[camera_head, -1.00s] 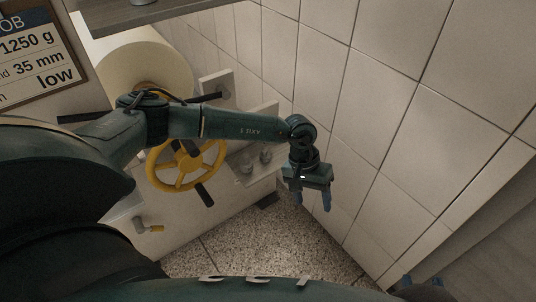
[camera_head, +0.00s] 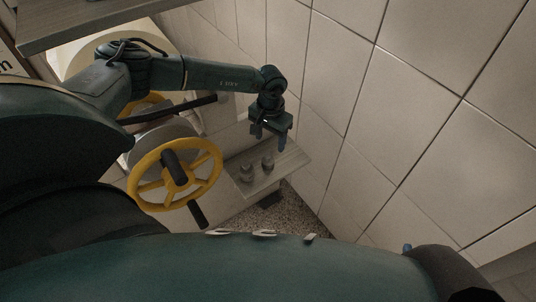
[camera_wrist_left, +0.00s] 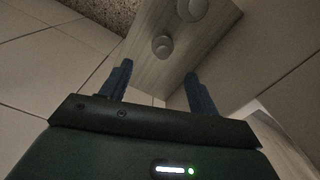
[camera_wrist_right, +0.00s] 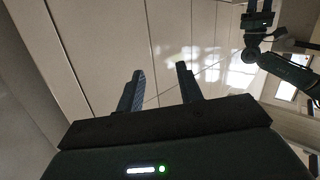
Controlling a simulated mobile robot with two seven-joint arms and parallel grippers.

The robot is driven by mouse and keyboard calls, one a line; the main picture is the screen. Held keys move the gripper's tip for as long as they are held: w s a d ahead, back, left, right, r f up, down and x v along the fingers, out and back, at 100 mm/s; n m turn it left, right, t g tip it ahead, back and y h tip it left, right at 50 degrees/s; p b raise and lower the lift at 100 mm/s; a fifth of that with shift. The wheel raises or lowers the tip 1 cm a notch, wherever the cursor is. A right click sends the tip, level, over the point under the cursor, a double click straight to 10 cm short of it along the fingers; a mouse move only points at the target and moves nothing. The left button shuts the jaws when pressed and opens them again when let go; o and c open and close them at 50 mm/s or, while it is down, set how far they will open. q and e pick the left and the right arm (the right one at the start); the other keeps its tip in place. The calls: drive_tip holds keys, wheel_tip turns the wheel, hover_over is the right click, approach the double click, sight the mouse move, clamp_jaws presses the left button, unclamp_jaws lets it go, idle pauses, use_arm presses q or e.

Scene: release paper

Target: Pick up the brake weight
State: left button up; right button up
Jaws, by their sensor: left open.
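Two small grey cylindrical weights stand on a wooden shelf (camera_head: 290,162). The nearer weight (camera_head: 247,172) is left of the other weight (camera_head: 268,162); I cannot tell which is the brake weight. In the left wrist view one weight (camera_wrist_left: 162,45) appears between and beyond the fingertips, and the other weight (camera_wrist_left: 190,8) is at the top edge. My left gripper (camera_head: 269,135) is open and empty, apart from both weights, and appears above the shelf. My right gripper (camera_wrist_right: 160,70) has its fingers apart with nothing between them, facing a tiled wall.
A yellow handwheel (camera_head: 177,172) with dark handles is left of the small shelf. A larger shelf board (camera_head: 95,22) crosses the top left, above a pale roll (camera_head: 75,55). A tiled wall (camera_head: 420,110) bounds the right. Speckled floor (camera_head: 295,222) lies below.

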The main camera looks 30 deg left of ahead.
use_arm(q)
wheel_tip(320, 180, down, 4)
drive_tip(key=shift+r+b, duration=0.2)
drive_tip(key=shift+b, duration=0.1)
drive_tip(key=f, duration=0.2)
drive_tip(key=f+b, duration=0.1)
drive_tip(key=f, duration=0.1)
drive_tip(key=shift+s+a+f+b, duration=0.1)
drive_tip(key=shift+s+a+b, duration=0.1)
drive_tip(key=shift+b, duration=0.1)
drive_tip(key=shift+w+f, duration=0.1)
drive_tip(key=shift+f, duration=0.45)
use_arm(e)
drive_tip(key=shift+w+a+r+n+t+y, duration=0.1)
drive_tip(key=shift+a+r+n+t+y, duration=0.15)
drive_tip(key=shift+t+y, duration=0.2)
drive_tip(key=shift+w+a+n+t+y, duration=0.15)
drive_tip(key=shift+n+t+y, duration=0.2)
drive_tip(key=shift+t, duration=0.2)
use_arm(q)
drive_tip(key=shift+c, duration=0.2)
drive_tip(key=shift+r, duration=0.1)
drive_tip(key=c, duration=1.2)
